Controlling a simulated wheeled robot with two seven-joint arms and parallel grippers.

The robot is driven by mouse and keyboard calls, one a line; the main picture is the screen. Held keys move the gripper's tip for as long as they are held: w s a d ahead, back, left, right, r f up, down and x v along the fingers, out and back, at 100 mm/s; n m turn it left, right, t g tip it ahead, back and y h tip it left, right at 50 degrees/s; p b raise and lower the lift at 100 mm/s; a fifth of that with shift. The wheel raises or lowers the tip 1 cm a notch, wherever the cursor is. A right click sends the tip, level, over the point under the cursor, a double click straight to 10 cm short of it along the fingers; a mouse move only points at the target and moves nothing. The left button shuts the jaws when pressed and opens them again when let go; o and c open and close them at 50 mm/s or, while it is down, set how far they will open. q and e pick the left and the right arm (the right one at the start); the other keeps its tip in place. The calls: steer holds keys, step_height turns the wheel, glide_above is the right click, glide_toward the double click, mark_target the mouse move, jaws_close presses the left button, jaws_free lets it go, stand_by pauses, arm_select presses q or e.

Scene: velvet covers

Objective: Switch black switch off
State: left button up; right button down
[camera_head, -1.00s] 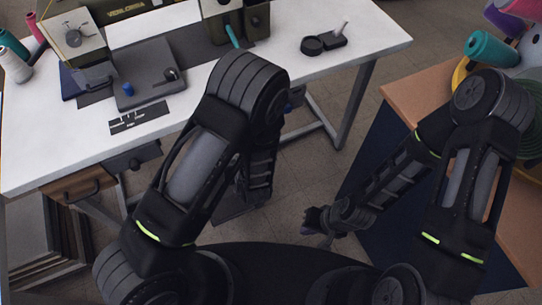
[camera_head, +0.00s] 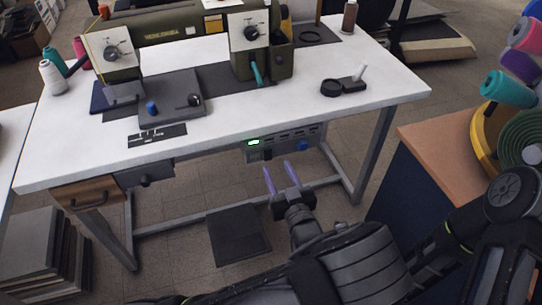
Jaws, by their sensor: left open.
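A grey control box (camera_head: 285,142) hangs under the front of the sewing table, with a lit green display (camera_head: 254,142) and a blue knob (camera_head: 303,146). A small dark part that looks like the black switch (camera_head: 267,154) is on its face, below and right of the display; its position on or off is too small to tell. My left gripper (camera_head: 280,176) is open and empty, its two purple fingers pointing up toward the box. In the picture the fingertips are just below the box; I cannot tell the gap. My right gripper is not in view.
The white table (camera_head: 330,115) carries a green sewing machine (camera_head: 165,27) and thread spools. Its metal leg (camera_head: 374,155) stands right of the box. A dark pedal (camera_head: 238,235) lies on the floor below. A wooden-topped cabinet (camera_head: 445,150) stands at right.

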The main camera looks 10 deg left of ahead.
mark_target(268, 150)
arm_select(q)
steer(key=x, duration=0.6)
steer(key=shift+w+a, duration=0.15)
steer(key=shift+w, duration=0.05)
jaws_close()
stand_by(0.4)
